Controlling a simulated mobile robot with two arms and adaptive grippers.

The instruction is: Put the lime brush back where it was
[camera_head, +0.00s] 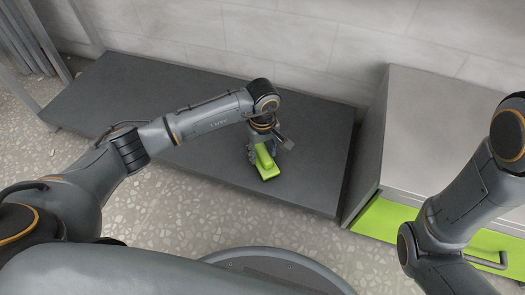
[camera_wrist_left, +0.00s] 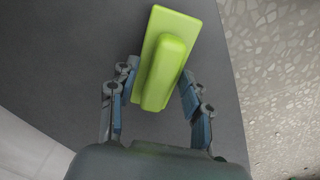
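The lime brush (camera_head: 265,162) is a lime-green block with a raised handle. It is at the dark grey bench top (camera_head: 215,155), near the bench's front edge, in the head view. My left gripper (camera_head: 264,146) points down over it and hides part of it. In the left wrist view the brush (camera_wrist_left: 165,65) reaches between the two fingers of the left gripper (camera_wrist_left: 160,85). The fingertips are close to its two sides; whether they press on it is not clear. My right arm shows at the right of the head view, with its fingers out of sight.
A grey cabinet (camera_head: 432,130) with a lime-green front panel (camera_head: 385,217) and a handle (camera_head: 490,262) stands right of the bench. A pale tiled wall (camera_head: 270,35) is behind. The rest of the bench top looks clear. Speckled floor (camera_head: 175,215) lies in front.

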